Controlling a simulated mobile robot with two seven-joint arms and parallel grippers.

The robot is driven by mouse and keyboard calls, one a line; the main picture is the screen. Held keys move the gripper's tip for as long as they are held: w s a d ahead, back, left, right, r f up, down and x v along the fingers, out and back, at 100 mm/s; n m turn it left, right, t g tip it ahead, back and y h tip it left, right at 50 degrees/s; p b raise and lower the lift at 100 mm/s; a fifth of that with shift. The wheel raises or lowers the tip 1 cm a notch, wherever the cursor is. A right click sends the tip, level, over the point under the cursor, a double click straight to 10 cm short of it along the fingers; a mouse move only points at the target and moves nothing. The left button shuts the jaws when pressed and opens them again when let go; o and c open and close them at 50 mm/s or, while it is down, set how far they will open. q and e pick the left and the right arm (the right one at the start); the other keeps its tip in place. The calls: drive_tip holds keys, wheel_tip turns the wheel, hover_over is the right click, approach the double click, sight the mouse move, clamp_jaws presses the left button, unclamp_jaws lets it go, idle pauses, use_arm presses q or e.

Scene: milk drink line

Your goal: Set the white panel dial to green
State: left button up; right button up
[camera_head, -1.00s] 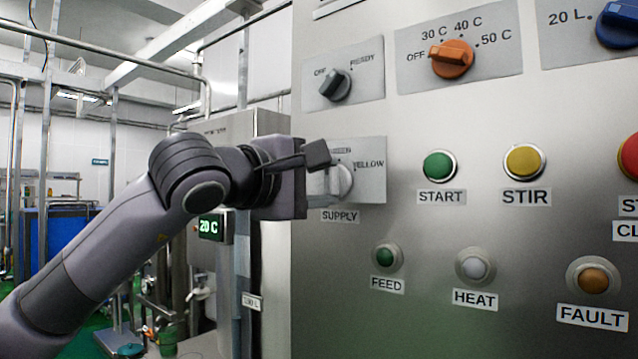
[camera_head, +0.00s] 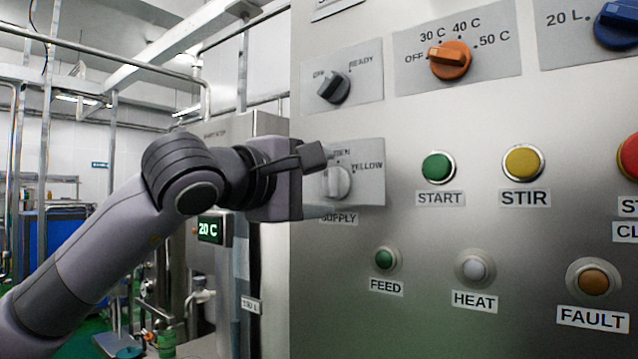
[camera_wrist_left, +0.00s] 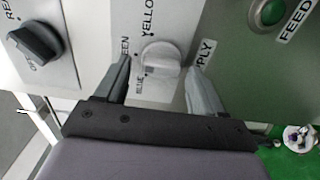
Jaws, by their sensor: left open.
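The white dial (camera_head: 337,182) sits on a grey plate (camera_head: 372,186) with GREEN and YELLOW labels, above the SUPPLY label. My left gripper (camera_head: 316,184) reaches in from the left and is open in front of the plate. In the left wrist view the white dial (camera_wrist_left: 160,57) lies between the two open fingertips (camera_wrist_left: 159,68), with a gap on each side. BLUE, GREEN and YELLOW marks show around it there. The dial's ridge looks roughly upright in the head view, near the GREEN side; its exact mark is hard to tell. My right gripper is out of view.
A black OFF/READY dial (camera_head: 334,86) is just above, and an orange temperature dial (camera_head: 450,60) is up right. A 20 C display (camera_head: 210,229) stands behind my arm.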

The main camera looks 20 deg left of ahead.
use_arm(q)
drive_tip(key=b+v, duration=0.1)
drive_tip(key=v, duration=0.5)
drive_tip(key=shift+s+b, duration=0.25)
drive_tip(key=shift+b, duration=0.05)
drive_tip(key=shift+a, duration=0.1)
